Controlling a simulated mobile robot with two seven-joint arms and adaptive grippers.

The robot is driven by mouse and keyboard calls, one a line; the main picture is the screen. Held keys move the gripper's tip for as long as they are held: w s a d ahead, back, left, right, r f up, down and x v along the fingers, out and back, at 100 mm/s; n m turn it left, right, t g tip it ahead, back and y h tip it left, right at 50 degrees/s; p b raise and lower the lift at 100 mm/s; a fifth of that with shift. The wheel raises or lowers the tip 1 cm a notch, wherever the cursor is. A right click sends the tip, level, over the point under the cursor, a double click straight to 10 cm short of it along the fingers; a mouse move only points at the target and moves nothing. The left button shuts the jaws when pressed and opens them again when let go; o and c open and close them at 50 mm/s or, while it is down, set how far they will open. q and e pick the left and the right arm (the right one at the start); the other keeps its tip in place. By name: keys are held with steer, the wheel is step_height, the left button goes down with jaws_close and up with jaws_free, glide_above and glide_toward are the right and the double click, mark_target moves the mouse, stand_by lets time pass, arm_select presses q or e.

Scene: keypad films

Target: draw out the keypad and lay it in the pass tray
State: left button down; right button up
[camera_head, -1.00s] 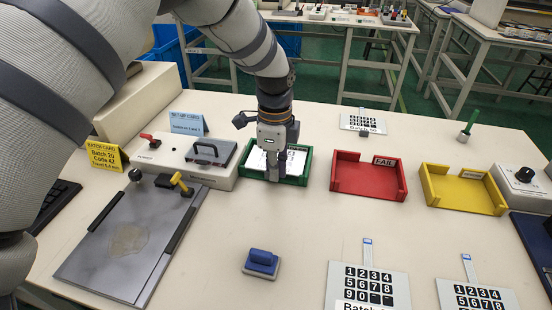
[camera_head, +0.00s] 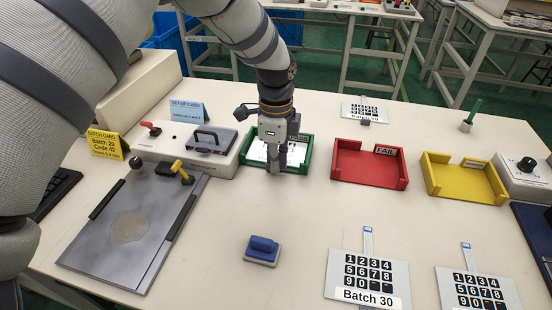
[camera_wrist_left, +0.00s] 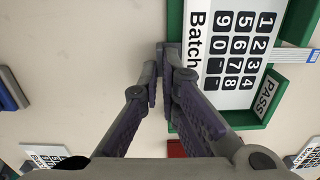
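The white keypad (camera_wrist_left: 232,50), with black keys and a "Batch" label, lies in the green pass tray (camera_wrist_left: 174,14). In the head view the keypad (camera_head: 257,150) is partly hidden behind my left gripper, and the tray (camera_head: 308,150) shows around it. My left gripper (camera_head: 278,171) points down at the near edge of the tray. In the wrist view the left gripper (camera_wrist_left: 162,65) has its fingers drawn together beside the keypad's label end, with no keypad edge visible between them. Contact with the tray wall is unclear. My right gripper is not in view.
A red FAIL tray (camera_head: 368,184) and a yellow tray (camera_head: 466,190) stand to the right. A press-like unit (camera_head: 223,166) is left of the green tray.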

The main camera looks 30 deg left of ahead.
arm_select(q)
steer(key=c, duration=1.7)
jaws_free()
step_height(320, 180, up, 12)
